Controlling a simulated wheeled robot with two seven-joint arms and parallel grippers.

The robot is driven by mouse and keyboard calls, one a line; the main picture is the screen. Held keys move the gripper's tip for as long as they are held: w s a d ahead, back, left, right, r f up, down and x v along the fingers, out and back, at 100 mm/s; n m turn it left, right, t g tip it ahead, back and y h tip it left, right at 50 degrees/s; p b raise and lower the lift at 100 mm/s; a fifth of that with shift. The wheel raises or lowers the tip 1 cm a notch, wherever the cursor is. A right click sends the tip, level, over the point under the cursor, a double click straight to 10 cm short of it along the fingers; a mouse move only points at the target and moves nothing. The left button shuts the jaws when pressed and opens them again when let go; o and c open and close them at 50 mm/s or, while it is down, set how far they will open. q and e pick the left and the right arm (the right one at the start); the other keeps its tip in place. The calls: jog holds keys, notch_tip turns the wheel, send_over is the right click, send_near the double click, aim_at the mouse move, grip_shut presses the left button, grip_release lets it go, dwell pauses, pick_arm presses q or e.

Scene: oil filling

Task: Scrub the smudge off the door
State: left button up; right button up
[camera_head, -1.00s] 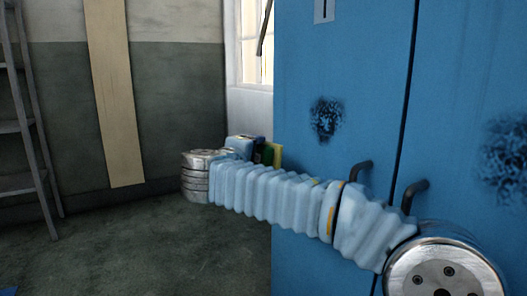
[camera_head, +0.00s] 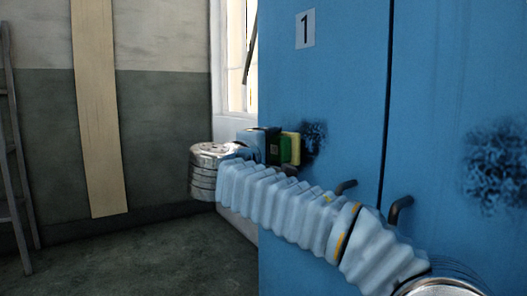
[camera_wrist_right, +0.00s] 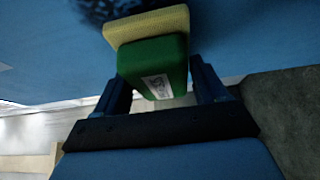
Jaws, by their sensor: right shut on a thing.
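The blue door (camera_head: 330,100) fills the right of the head view. A dark smudge (camera_head: 314,137) is on its left panel, and another dark smudge (camera_head: 497,163) is on the right panel. My right gripper (camera_head: 278,147) is shut on a green and yellow sponge (camera_head: 291,149), beside the left smudge. In the wrist view the sponge (camera_wrist_right: 150,60) sits between the two fingers, with its yellow face towards the door. Part of the left smudge (camera_wrist_right: 110,8) shows just beyond it. I cannot tell whether the sponge touches the door. My left gripper is not in view.
Two dark handles (camera_head: 398,211) stick out from the door below the smudges. A label with a 1 (camera_head: 305,29) is above. A window (camera_head: 240,60) and a wooden board (camera_head: 98,110) are to the left, with a ladder (camera_head: 14,160) at the far left. The floor there is clear.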

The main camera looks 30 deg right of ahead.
jog(key=shift+w+d, duration=0.1)
jog(key=shift+d, duration=0.95)
dwell(0.5)
